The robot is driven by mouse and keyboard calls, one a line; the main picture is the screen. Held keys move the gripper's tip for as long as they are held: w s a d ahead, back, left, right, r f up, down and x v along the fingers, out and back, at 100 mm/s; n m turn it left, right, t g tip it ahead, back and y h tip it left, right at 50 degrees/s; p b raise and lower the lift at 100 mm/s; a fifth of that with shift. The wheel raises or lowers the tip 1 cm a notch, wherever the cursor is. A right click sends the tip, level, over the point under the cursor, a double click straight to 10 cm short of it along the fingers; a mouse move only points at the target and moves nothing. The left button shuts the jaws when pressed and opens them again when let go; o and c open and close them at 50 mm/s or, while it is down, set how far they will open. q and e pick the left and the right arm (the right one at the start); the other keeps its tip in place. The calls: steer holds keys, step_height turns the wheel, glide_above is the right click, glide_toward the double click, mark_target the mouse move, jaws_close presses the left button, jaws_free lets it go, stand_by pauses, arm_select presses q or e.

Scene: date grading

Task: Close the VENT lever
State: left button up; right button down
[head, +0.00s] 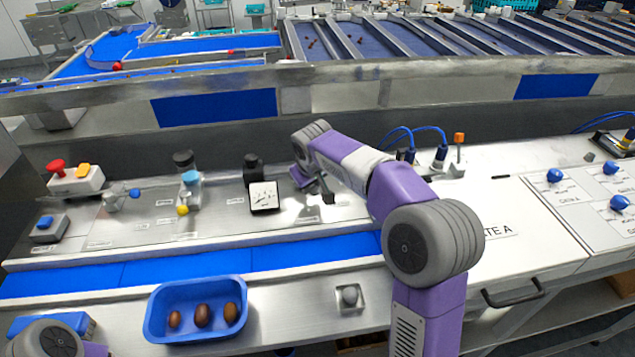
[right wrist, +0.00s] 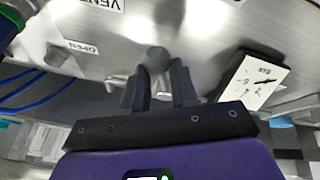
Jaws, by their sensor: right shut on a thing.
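The VENT lever (right wrist: 157,58) shows in the right wrist view as a grey, rounded knob between my right fingertips. The VENT label (right wrist: 103,5) lies on the metal panel at the top edge, and an OPEN label (right wrist: 82,47) is to the left of the knob. My right gripper (right wrist: 157,82) is shut on the lever. In the head view my right gripper (head: 325,190) is low over the metal panel, right of the gauge, with the lever largely hidden by the hand. My left gripper is out of view; only part of its arm shows at the lower left.
A square gauge (head: 264,197) stands close to the left of the right gripper and shows in the wrist view (right wrist: 250,82). Blue cables (head: 428,130) and an orange-tipped lever (head: 459,140) are to the right. A blue tray (head: 160,335) of brown dates sits in front.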

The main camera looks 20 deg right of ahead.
steer(key=shift+w+a+m+g+h, duration=0.1)
steer(key=shift+a+m+g+h, duration=0.15)
steer(key=shift+a+m+h, duration=0.6)
steer(key=shift+w+a+m+g+h, duration=0.1)
steer(key=shift+a+m+g, duration=0.2)
steer(key=shift+m, duration=1.15)
steer(key=shift+a, duration=0.1)
steer(key=c, duration=0.9)
jaws_free()
steer(key=v, duration=0.7)
steer(key=shift+s+r, duration=0.15)
steer(key=shift+r, duration=0.1)
steer(key=shift+a, duration=0.1)
